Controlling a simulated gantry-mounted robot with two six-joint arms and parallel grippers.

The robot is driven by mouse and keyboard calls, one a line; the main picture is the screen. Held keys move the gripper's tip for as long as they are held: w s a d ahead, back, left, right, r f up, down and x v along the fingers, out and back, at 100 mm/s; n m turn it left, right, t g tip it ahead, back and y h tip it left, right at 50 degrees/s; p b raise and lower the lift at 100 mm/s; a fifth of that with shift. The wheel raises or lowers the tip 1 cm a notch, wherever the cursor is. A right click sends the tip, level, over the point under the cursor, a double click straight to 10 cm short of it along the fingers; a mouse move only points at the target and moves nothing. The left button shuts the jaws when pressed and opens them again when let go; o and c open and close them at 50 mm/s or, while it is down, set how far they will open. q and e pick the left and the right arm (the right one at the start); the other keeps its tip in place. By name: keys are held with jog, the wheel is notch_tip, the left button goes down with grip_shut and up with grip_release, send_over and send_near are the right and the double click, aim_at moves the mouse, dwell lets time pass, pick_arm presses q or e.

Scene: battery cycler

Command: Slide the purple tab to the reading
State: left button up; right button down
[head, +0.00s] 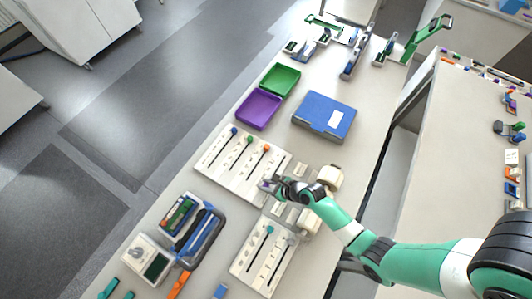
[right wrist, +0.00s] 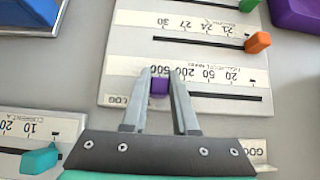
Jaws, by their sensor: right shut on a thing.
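The purple tab (right wrist: 159,87) sits on a slider track of the white slider board (right wrist: 215,62) in the right wrist view. It is near the left end of its track, close to the printed 500 and 200, which show upside down. My right gripper (right wrist: 161,84) has one finger on each side of the tab and is shut on it. In the head view my right gripper (head: 270,185) reaches in from the right to the board's (head: 222,168) lower right edge, and the tab shows only as a small purple patch. My left gripper is not in view.
The same board has orange (head: 266,148), green (head: 249,139) and blue (head: 234,131) tabs. A second slider board (head: 256,272) with a teal tab (right wrist: 40,159) stands nearby. A meter with a dark screen (head: 157,266) is at lower left; its reading is too small to read.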

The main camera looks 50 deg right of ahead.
jog(key=c, duration=0.7)
grip_release()
jog(key=shift+a, duration=0.3)
jog(key=shift+d, duration=0.1)
jog(key=shift+s+r, duration=0.2)
jog(key=shift+r, duration=0.1)
jog(key=p+v, duration=0.4)
jog(key=v, duration=0.7)
jog(key=shift+d, duration=0.1)
